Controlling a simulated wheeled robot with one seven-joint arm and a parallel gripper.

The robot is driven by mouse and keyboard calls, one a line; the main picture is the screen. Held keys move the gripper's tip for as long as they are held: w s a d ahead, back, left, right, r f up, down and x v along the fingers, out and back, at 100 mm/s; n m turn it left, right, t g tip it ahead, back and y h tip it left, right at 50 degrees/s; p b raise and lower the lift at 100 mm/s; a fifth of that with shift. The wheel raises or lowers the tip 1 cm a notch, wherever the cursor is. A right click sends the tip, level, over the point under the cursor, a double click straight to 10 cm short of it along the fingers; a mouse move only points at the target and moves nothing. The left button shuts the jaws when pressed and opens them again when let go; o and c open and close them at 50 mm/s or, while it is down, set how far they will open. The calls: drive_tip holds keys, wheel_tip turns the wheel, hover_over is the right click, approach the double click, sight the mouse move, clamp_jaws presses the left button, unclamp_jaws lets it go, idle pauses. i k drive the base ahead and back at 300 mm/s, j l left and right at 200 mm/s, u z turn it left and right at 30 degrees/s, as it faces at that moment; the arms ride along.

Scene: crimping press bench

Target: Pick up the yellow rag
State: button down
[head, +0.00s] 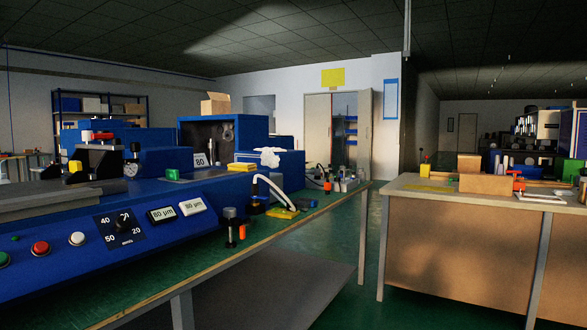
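I cannot tell for sure which yellow item is the rag. A flat yellow patch (428,188) lies on the top of the right bench, near its left end, and could be a cloth. A small yellow item (283,213) lies on the left bench by the end of a curved white hose. A yellow block-like item (241,167) rests on the blue machine, beside a crumpled white cloth (268,157). My gripper is not in view.
The blue press machine (150,225) with knobs and displays fills the left bench (330,205). The right bench (400,183) holds a cardboard box (486,185) and a red clamp (517,180). Green floor (340,265) lies open between the benches.

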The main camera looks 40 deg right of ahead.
sight(240, 166)
drive_tip(key=z, duration=1)
drive_tip(key=u, duration=1.4)
drive_tip(key=z, duration=1.4)
drive_tip(key=i+l+u, duration=0.1)
drive_tip(key=u, duration=0.5)
drive_tip(key=i+l+u, duration=0.25)
drive_tip(key=l, duration=0.25)
drive_tip(key=l+u, duration=0.3)
drive_tip(key=l, duration=0.25)
drive_tip(key=i+l+u, duration=0.25)
drive_tip(key=l, duration=0.35)
drive_tip(key=k+j, duration=0.05)
drive_tip(key=k, duration=0.05)
